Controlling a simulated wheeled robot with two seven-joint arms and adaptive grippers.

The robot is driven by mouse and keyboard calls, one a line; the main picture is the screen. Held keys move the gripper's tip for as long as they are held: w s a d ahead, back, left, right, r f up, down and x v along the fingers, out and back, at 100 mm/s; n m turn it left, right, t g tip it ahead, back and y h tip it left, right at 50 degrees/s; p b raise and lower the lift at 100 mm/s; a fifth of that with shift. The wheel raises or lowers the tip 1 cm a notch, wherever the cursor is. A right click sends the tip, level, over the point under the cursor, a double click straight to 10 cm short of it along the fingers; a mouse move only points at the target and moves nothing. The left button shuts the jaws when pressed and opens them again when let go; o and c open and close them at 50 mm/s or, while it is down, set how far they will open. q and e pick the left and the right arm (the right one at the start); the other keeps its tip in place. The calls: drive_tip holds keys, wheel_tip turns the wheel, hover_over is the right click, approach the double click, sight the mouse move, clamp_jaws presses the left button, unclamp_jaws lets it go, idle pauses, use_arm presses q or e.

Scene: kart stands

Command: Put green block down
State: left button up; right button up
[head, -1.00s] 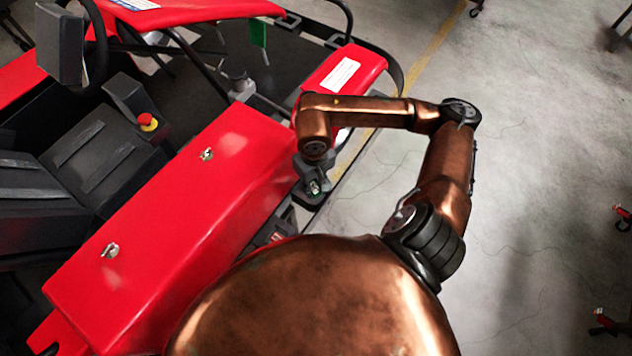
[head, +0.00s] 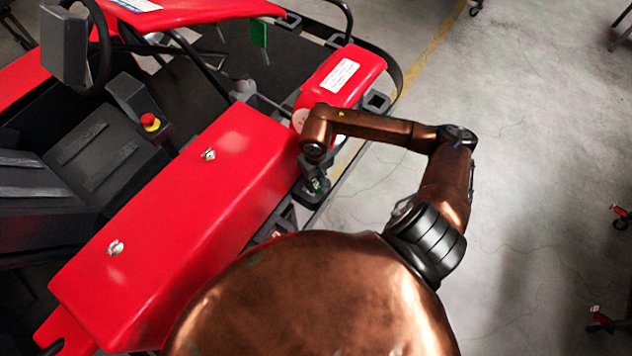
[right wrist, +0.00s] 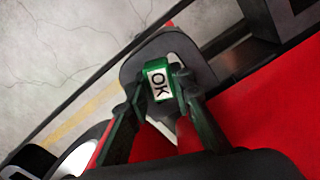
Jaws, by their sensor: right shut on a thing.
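The green block (right wrist: 160,82) has a white label reading OK on its upper face. It sits between the two fingers of my right gripper (right wrist: 160,86) in the right wrist view, and the gripper is shut on it. Behind the block is a dark rounded pad (right wrist: 196,60) on the kart's side; I cannot tell whether the block touches it. My left gripper is not in view.
The red side pod (head: 190,220) with two latches lies left of the gripper. A red front pod (head: 342,76) with a white label lies just beyond. A dark rail (right wrist: 90,85) runs along the kart's outer edge. Grey floor (head: 540,180) to the right is mostly clear.

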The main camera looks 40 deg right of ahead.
sight(316, 184)
drive_tip(key=shift+f, duration=0.15)
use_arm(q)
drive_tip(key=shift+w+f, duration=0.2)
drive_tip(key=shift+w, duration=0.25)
use_arm(e)
drive_tip(key=o, duration=0.9)
drive_tip(key=shift+r, duration=0.2)
drive_tip(key=shift+w+r, duration=0.1)
drive_tip(key=shift+r, duration=0.25)
use_arm(q)
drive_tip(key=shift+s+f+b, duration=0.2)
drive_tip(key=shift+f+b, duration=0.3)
drive_tip(key=shift+b, duration=0.2)
use_arm(e)
wheel_tip(316, 184, up, 11)
drive_tip(key=shift+r, duration=0.15)
